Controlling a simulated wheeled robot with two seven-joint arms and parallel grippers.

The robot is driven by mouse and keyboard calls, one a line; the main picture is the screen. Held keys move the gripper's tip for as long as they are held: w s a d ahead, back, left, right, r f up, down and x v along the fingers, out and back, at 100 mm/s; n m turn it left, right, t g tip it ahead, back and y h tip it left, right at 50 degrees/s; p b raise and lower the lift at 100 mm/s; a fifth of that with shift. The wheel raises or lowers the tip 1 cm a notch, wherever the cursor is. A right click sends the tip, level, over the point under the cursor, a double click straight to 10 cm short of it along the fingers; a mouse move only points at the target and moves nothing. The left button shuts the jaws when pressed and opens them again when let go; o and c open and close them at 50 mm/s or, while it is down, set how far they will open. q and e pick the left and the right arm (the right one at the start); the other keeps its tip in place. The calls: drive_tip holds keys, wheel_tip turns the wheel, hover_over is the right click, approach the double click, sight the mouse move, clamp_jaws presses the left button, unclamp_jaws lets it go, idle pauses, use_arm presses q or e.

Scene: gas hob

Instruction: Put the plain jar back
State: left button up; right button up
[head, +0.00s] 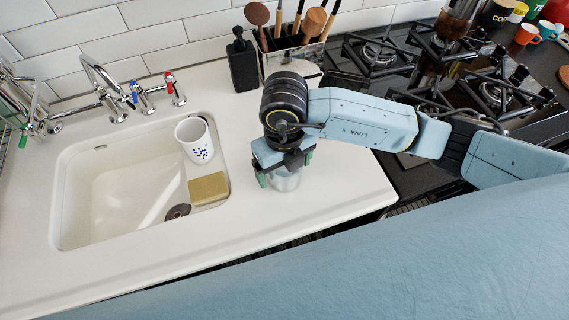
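A plain, silvery-grey jar (286,182) stands at the counter's right part, right of the sink; its upper part is hidden by my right gripper. My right gripper (284,171) points down over this jar, with a finger on its left and a finger on its right. I cannot tell whether the fingers press on the jar or stand just apart from it, nor whether the jar touches the counter. My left gripper is not in view.
A white mug with blue spots (197,141) and a tan sponge (208,188) are at the right side of the sink (62,205). A black bottle (242,65) and a utensil holder (294,56) stand behind my arm. The gas hob (374,55) is right. The front counter is clear.

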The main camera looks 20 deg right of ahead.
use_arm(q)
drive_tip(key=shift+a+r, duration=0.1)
use_arm(e)
drive_tip(key=shift+r, duration=0.1)
drive_tip(key=shift+r, duration=0.3)
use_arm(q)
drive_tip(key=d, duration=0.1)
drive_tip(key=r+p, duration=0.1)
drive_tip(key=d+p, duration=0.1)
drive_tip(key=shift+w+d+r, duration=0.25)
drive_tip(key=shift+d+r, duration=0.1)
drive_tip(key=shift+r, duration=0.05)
use_arm(e)
wheel_tip(320, 180, up, 12)
drive_tip(key=shift+f, duration=0.25)
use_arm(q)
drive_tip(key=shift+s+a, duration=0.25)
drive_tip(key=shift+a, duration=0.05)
